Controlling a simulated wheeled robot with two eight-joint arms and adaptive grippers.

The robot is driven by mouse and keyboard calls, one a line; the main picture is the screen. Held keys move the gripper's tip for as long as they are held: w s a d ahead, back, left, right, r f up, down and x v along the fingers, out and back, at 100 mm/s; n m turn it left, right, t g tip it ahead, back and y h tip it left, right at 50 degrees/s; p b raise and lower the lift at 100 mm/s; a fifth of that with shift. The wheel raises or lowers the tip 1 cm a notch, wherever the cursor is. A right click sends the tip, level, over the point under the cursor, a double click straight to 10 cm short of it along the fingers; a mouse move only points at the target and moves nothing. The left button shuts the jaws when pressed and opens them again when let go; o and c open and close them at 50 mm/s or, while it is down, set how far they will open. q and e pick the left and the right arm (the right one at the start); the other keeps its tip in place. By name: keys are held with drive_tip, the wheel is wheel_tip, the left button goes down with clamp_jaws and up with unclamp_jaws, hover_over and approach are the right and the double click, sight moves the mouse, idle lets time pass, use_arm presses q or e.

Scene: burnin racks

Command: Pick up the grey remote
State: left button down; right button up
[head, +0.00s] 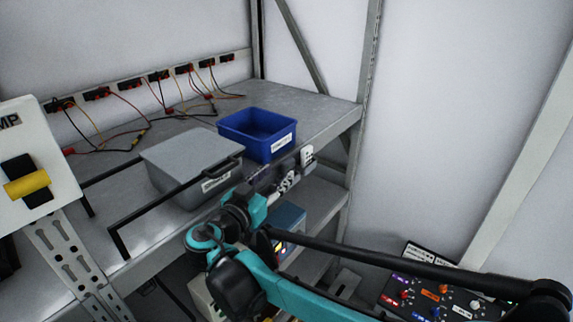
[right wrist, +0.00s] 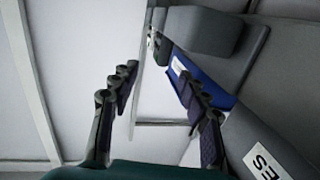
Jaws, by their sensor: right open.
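I cannot make out a grey remote for certain in either view. My right gripper (head: 272,180) is at the front edge of the upper shelf, just in front of the grey lidded box and the blue bin. In the right wrist view its two dark fingers (right wrist: 156,76) stand apart with nothing seen between them. Beyond them is a dark grey rounded block (right wrist: 205,30) that I cannot identify. My left gripper is not in view.
The grey lidded box (head: 188,150) and blue bin (head: 240,130) stand on the metal shelf (head: 325,112). Red and black sockets with cables line the back. A bluish unit (head: 290,215) sits on the shelf below. A dark control panel (head: 420,295) is at lower right.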

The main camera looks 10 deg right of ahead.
sight(284, 166)
drive_tip(key=shift+w+d, duration=0.3)
drive_tip(key=shift+d, duration=0.1)
drive_tip(key=p+x, duration=0.1)
drive_tip(key=x, duration=0.4)
drive_tip(key=shift+w+d+r+p, duration=0.1)
drive_tip(key=shift+w+r+p, duration=0.05)
drive_tip(key=shift+w+p, duration=0.15)
drive_tip(key=shift+w+d, duration=0.3)
drive_tip(key=shift+d, duration=0.1)
drive_tip(key=shift+w, duration=0.1)
clamp_jaws()
